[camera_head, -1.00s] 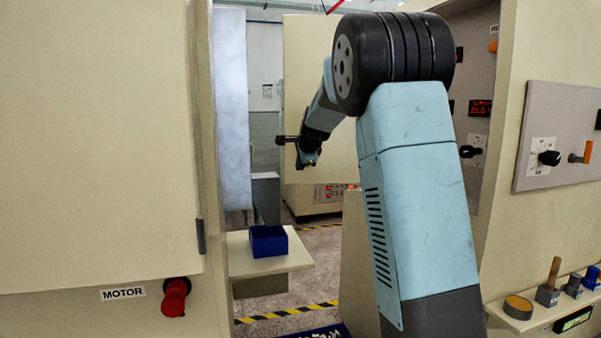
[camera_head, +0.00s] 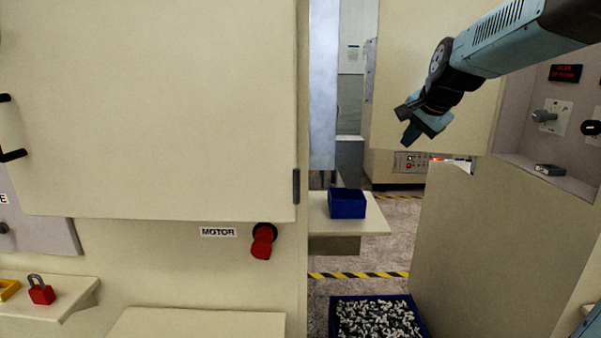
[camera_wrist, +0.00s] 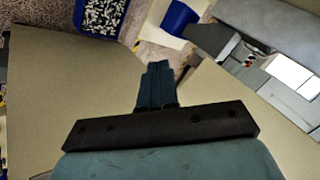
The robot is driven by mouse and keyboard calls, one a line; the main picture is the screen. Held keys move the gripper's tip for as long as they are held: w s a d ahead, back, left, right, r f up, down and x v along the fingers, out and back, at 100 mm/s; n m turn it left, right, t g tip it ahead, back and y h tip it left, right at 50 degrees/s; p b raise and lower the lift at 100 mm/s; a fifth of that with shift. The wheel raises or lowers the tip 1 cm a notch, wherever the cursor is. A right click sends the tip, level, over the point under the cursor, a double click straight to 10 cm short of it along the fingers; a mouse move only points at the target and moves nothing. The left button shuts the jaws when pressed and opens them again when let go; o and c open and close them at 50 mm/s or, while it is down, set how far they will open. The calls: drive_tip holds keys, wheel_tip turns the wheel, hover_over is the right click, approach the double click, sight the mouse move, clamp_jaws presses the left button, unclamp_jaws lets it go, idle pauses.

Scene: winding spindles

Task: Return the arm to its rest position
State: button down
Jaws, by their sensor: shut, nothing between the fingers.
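My arm reaches in from the upper right of the head view. My gripper (camera_head: 410,137) hangs in the air at its end, in front of a cream cabinet panel and clear of everything around it. In the wrist view my gripper (camera_wrist: 156,72) shows its two blue fingers side by side, shut with nothing between them. Below it in that view are the floor and cream panels, apart from the fingers.
A blue box (camera_head: 348,204) stands on a cream shelf (camera_head: 372,226). A blue crate (camera_head: 420,318) of small metal parts lies on the floor. A red knob (camera_head: 263,241) by the MOTOR label and a red padlock (camera_head: 41,290) are at the left. A cream panel (camera_head: 490,250) stands at the right.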

drive_tip(key=s+a+f+n, duration=0.1)
drive_tip(key=s+f+n, duration=0.2)
drive_tip(key=s, duration=0.5)
drive_tip(key=s+f+n+g, duration=0.1)
drive_tip(key=s+f+n, duration=0.2)
drive_tip(key=s, duration=0.6)
drive_tip(key=s+a+f+n+g+h, duration=0.1)
drive_tip(key=s+f+n, duration=0.2)
drive_tip(key=s, duration=0.6)
drive_tip(key=shift+s+a+n, duration=0.25)
drive_tip(key=shift+a+n, duration=0.05)
drive_tip(key=shift+n, duration=0.3)
drive_tip(key=shift+f, duration=0.1)
